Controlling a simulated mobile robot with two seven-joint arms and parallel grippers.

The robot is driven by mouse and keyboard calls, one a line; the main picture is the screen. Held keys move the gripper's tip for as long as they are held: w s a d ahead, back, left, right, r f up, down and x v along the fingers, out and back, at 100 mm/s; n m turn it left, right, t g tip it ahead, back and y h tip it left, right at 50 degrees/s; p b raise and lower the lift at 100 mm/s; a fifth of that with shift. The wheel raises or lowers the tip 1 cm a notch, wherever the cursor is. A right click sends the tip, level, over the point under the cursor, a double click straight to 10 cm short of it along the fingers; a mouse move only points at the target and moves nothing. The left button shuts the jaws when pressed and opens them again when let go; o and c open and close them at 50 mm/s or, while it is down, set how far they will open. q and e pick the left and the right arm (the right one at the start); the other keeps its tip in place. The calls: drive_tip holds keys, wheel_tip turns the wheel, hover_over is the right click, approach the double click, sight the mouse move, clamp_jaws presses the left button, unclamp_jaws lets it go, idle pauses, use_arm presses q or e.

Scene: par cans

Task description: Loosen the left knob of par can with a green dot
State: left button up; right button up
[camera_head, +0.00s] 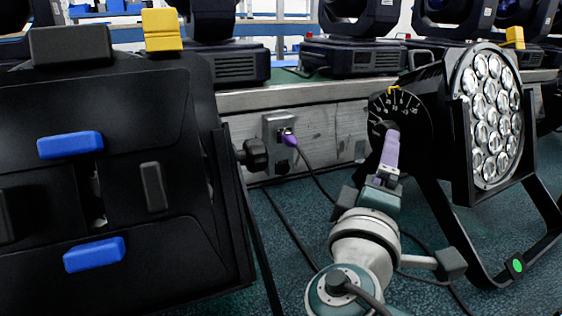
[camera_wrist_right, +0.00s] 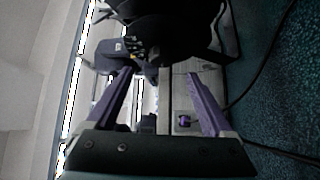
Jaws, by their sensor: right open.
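The par can with the green dot (camera_head: 486,105) stands at the right in the head view, its lens array facing right. The green dot (camera_head: 517,265) is on its black floor bracket. Its left side carries a dial plate with white scale marks (camera_head: 402,98). The knob there (camera_head: 386,126) is dark and partly covered by my right gripper (camera_head: 391,138). In the right wrist view, the gripper (camera_wrist_right: 160,74) has its purple fingers spread wide, with no object held. Dark parts of a fixture lie beyond the tips; I cannot tell whether they touch the knob. My left gripper is out of view.
Another black par can (camera_head: 130,180) with blue pieces and a side knob (camera_head: 252,155) fills the left. A grey bench (camera_head: 320,95) behind bears several moving-head lights. Black cables cross the teal carpet (camera_head: 300,225).

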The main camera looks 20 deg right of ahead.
sight(382, 136)
drive_tip(key=shift+n, duration=0.3)
drive_tip(key=x, duration=0.6)
drive_tip(key=b+x, duration=0.1)
drive_tip(key=x, duration=0.3)
drive_tip(key=shift+w+a+f, duration=0.15)
drive_tip(key=shift+w+a, duration=0.15)
drive_tip(key=shift+a, duration=0.1)
drive_tip(key=c, duration=1.4)
